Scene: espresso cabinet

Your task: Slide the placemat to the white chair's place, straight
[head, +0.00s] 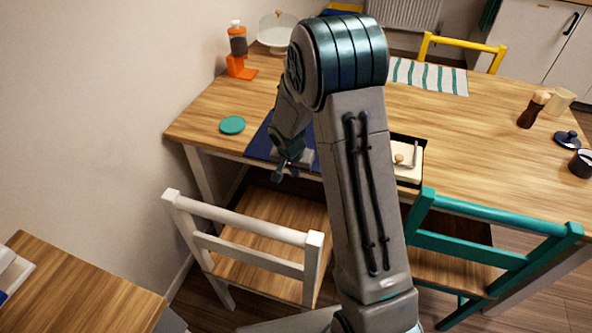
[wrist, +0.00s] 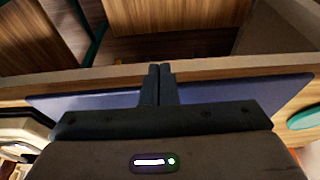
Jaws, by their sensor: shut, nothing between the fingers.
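The dark blue placemat (head: 260,143) lies on the wooden table near its front edge, behind the white chair (head: 248,222). My arm hides its right part in the head view. In the wrist view the placemat (wrist: 240,90) shows on both sides of my fingers, its long edge running about parallel to the table edge with a narrow wood strip between. My gripper (head: 287,166) is shut and empty, pointing down over the placemat's front part; in the wrist view its fingertips (wrist: 160,70) are together at that edge. I cannot tell whether they touch the mat.
A teal coaster (head: 232,125) lies just left of the placemat. A dark tray with light contents (head: 408,172) is right of my arm. An orange bottle (head: 238,42) stands at the back left. A teal chair (head: 490,245) stands front right. A striped placemat (head: 430,76) lies at the far side.

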